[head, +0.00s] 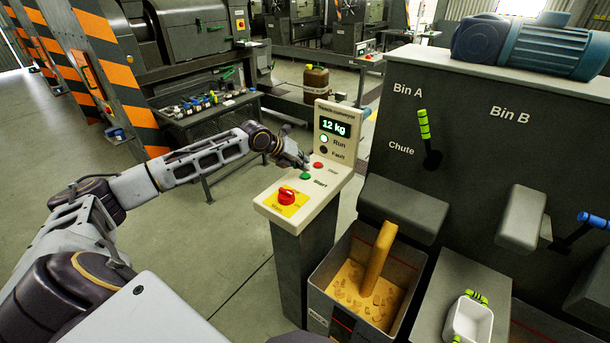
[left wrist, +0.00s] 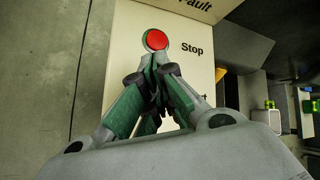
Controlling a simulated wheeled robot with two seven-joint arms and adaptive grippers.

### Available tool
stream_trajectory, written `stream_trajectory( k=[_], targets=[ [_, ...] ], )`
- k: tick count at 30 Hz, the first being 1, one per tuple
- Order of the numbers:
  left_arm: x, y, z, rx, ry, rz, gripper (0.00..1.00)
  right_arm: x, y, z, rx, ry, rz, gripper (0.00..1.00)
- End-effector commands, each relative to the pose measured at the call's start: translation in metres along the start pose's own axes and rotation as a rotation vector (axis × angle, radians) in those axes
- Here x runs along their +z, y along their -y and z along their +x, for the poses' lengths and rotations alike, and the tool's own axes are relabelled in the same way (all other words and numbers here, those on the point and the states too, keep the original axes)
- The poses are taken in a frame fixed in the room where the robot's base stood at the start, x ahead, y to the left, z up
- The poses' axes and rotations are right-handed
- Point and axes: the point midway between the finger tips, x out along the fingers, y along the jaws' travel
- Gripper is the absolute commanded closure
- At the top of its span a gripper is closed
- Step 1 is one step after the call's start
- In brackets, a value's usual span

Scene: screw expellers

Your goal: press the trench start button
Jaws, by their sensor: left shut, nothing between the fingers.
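The cream control panel (head: 335,176) stands on a dark post, with a display reading 12 kg (head: 334,126). The green start button (head: 305,176) is on its sloped face, beside the word Start. The red stop button (head: 318,165) lies just behind it and also shows in the left wrist view (left wrist: 155,40). My left gripper (head: 304,165) is shut and empty, its tips close to the start button; I cannot tell whether they touch. In the left wrist view the shut fingers (left wrist: 157,65) hide the start button. My right gripper is not in view.
A red emergency knob on a yellow plate (head: 287,196) sits at the panel's near end. The Run lamp (head: 324,139) looks lit and the Fault lamp (head: 324,150) dark. A bin of chips (head: 318,288) and the Bin A machine (head: 470,135) stand to the right.

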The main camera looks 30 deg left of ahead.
Motion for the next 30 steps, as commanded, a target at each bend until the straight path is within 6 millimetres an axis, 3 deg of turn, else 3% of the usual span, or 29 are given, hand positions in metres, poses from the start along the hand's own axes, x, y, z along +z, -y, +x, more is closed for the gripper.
stream_trajectory(
  k=[8,30],
  targets=[
    [0.002,0.002,-0.002,0.000,0.000,0.000,1.00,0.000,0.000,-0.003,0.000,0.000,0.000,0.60],
    [0.024,0.024,-0.033,0.000,0.001,0.000,1.00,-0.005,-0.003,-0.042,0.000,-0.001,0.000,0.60]
  ],
)
